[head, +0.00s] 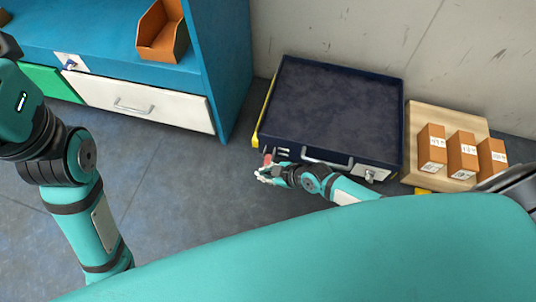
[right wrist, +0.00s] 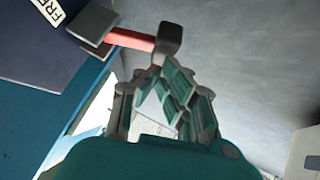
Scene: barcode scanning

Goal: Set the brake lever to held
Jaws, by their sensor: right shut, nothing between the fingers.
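The brake lever is a red bar with a dark knob, and it shows best in the right wrist view (right wrist: 130,40). It sticks out from a grey bracket (right wrist: 92,28) on the navy cart. A white label (right wrist: 50,10) reading "FRE", cut off by the frame edge, is beside the bracket. In the head view the lever (head: 267,158) is a small red spot at the cart's front left. My right gripper (head: 264,175) is shut and empty, close to the lever. In the wrist view its fingertips (right wrist: 160,68) are just below the knob; I cannot tell whether they touch.
The navy cart (head: 330,100) has an empty tray top and a front handle (head: 327,160). A board (head: 455,115) with three orange boxes is right of it. A blue cabinet (head: 225,60) with a white drawer (head: 150,105) stands left. The floor between is clear.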

